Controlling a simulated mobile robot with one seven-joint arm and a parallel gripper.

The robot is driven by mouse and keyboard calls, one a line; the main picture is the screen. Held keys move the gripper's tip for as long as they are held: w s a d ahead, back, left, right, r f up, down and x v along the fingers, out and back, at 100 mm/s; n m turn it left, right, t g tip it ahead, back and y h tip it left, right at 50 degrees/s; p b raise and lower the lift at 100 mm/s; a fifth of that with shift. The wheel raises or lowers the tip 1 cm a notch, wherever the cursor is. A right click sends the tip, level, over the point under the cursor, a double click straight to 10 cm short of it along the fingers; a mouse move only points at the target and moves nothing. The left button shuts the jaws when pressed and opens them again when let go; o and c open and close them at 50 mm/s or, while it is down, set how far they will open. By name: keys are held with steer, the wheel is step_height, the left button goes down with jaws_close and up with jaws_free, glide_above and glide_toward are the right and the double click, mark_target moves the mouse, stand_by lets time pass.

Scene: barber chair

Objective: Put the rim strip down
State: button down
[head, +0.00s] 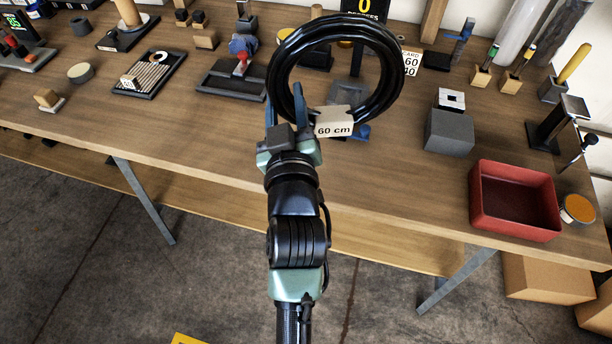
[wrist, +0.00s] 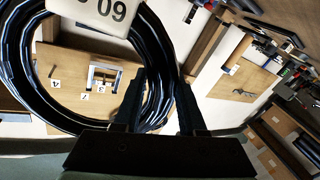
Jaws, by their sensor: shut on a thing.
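The rim strip (head: 392,80) is a glossy black coil with a white tag (head: 334,128) reading "60 cm". My gripper (head: 288,103) is shut on the lower left part of the coil and holds it up in front of the workbench (head: 230,155). In the wrist view the rim strip (wrist: 20,62) fills the left half, and its near side passes between my gripper's fingers (wrist: 160,103). The coil hides part of the bench behind it. I cannot tell how high above the bench top it hangs.
A red tray (head: 515,200) stands at the bench's right, beside an orange-topped tin (head: 577,209). A grey block (head: 449,132) is right of the coil. A dark stand with a red-handled tool (head: 242,63) is left. The front strip of the bench is mostly clear.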

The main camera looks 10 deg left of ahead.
steer(key=shift+s+a+f+y+b, duration=0.1)
steer(key=shift+a+f+y+b, duration=0.15)
steer(key=shift+a+b, duration=0.65)
step_height(320, 180, down, 10)
steer(key=b, duration=0.2)
steer(key=shift+d+r+b, duration=0.15)
steer(key=shift+r+b, duration=0.1)
steer(key=shift+b, duration=0.05)
steer(key=shift+f, duration=0.15)
steer(key=shift+c, duration=2.4)
jaws_free()
steer(key=p+v, duration=0.1)
steer(key=v, duration=1.1)
steer(key=shift+r, duration=0.2)
